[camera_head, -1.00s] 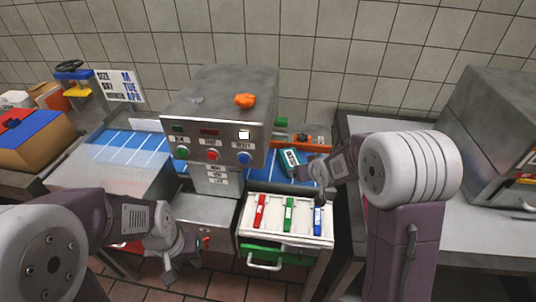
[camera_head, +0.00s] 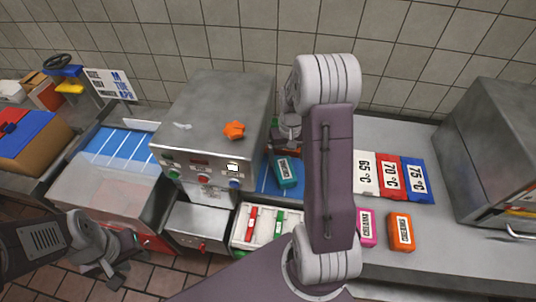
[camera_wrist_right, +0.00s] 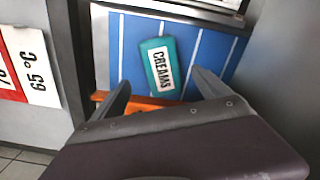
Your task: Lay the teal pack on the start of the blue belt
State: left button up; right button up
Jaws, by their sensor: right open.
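The teal pack (camera_head: 285,172), labelled CREAMS, lies on the blue belt (camera_head: 265,180), just right of the grey machine. In the right wrist view the teal pack (camera_wrist_right: 160,64) lies flat and slightly tilted on the white-lined blue belt (camera_wrist_right: 210,50). My right gripper (camera_wrist_right: 162,84) is open; its fingers stand apart on the near side of the pack and I see no grip on it. In the head view my right arm partly hides this end of the belt. My left gripper (camera_head: 118,266) is open and empty, low at the left.
The grey machine (camera_head: 220,105) with an orange knob stands beside the pack. Temperature cards (camera_head: 390,178), a pink pack (camera_head: 367,228) and an orange pack (camera_head: 400,232) lie on the right counter. An open drawer (camera_head: 240,240) holds coloured pieces. An orange thing (camera_wrist_right: 145,104) shows below the belt.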

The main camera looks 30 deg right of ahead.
aim_at(286, 172)
jog(key=shift+s+a+f, duration=0.15)
jog(key=shift+s+a, duration=0.05)
jog(key=shift+s, duration=0.15)
notch_tip(286, 172, down, 3)
jog(key=shift+s, duration=0.15)
jog(key=shift+w+f, duration=0.2)
jog(key=f, duration=0.2)
jog(key=f+p, duration=0.1)
jog(key=f, duration=0.1)
jog(key=shift+s+a, duration=0.1)
jog(key=shift+s, duration=0.1)
jog(key=shift+f, duration=0.35)
jog(key=shift+w+f, duration=0.1)
jog(key=shift+f, duration=0.05)
jog(key=c, duration=1.7)
jog(key=shift+o, duration=0.2)
jog(key=shift+r, duration=0.45)
jog(key=r, duration=0.2)
jog(key=s+r, duration=0.1)
jog(key=shift+d+r+b, duration=0.25)
jog(key=shift+r+b, duration=0.15)
pick_arm(q)
jog(key=shift+s+a+f+b, duration=0.2)
jog(key=shift+s+b, duration=0.2)
jog(key=shift+b, duration=0.05)
pick_arm(e)
jog(key=s+d+r, duration=0.3)
jog(key=s+r, duration=0.3)
jog(key=s, duration=0.4)
jog(key=shift+r, duration=0.2)
